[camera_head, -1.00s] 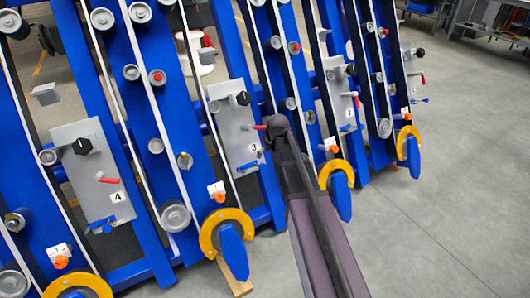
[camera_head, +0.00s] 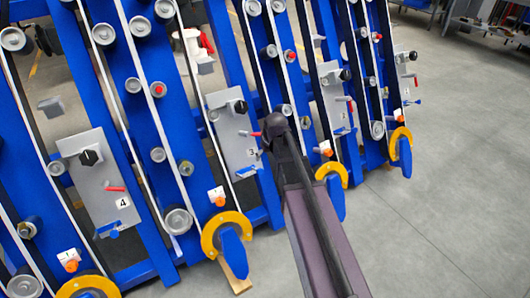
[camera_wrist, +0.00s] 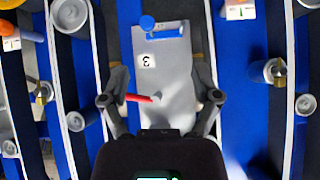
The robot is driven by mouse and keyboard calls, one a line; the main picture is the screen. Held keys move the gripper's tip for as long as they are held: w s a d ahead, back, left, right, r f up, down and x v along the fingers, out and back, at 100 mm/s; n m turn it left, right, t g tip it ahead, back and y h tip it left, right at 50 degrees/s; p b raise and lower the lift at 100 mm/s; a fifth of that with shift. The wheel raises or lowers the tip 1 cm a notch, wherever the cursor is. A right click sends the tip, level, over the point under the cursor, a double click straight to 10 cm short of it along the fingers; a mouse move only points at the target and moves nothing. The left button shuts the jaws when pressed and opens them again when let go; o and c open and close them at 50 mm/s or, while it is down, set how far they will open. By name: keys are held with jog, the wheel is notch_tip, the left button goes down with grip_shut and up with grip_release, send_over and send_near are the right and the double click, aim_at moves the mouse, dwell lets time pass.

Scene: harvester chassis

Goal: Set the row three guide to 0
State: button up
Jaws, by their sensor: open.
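The row three panel (camera_head: 230,130) is a grey plate marked 3 on a blue sloping frame, left of my arm in the head view. It has a black knob (camera_head: 240,107) near its top, a red lever (camera_head: 249,134) and a blue lever at its lower end. In the wrist view the panel (camera_wrist: 170,65) appears upside down, with the red lever (camera_wrist: 138,98) and blue lever (camera_wrist: 167,32). My gripper (camera_wrist: 162,78) is open and empty, its fingers to either side of the panel. The black knob is hidden there by my gripper body. I cannot tell which part is the guide.
Below the panel are a white tag with an orange pointer (camera_head: 220,201) and a yellow ring (camera_head: 226,232). Panel 4 (camera_head: 103,182) is to the left; two more panels are to the right. Rollers and belts line the blue frames. Grey floor (camera_head: 440,200) is clear at right.

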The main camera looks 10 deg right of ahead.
jog(key=s+r+g+p, duration=0.1)
jog(key=s+r+p, duration=0.4)
jog(key=r+p, duration=0.2)
jog(key=shift+s+a+m, duration=0.25)
jog(key=shift+s+m, duration=0.05)
jog(key=shift+m, duration=0.1)
dwell(0.4)
jog(key=s+m+g+h, duration=0.1)
jog(key=s+m+g, duration=0.1)
jog(key=s, duration=1.2)
notch_tip(320, 180, up, 18)
jog(key=p, duration=1.8)
jog(key=shift+w+a, duration=0.3)
jog(key=shift+a, duration=0.05)
jog(key=shift+f, duration=0.15)
dwell(0.8)
